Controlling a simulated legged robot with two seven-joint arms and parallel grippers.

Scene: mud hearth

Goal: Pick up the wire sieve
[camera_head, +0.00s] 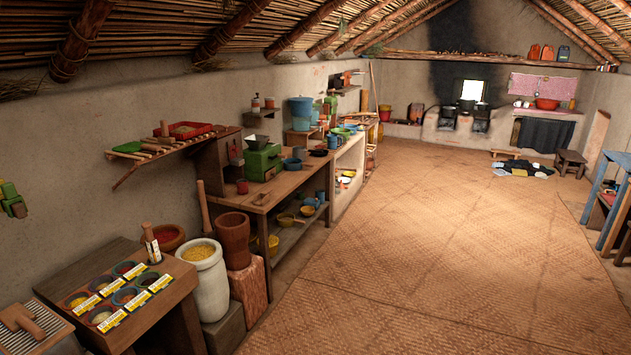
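I cannot make out a wire sieve for certain in the head view. Bowls and pans stand on the long wooden bench (283,186) along the left wall and on its lower shelf (288,238), but they are too small to tell whether one is a sieve. Neither of my grippers shows in this view.
A low wooden table (160,312) at the front left bears several small bowls with yellow labels. A pale jar of yellow grain (208,283) and a tall brown mortar (233,240) stand beside it. A blue table (607,200) is at the right edge. The matted floor (440,250) between is clear.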

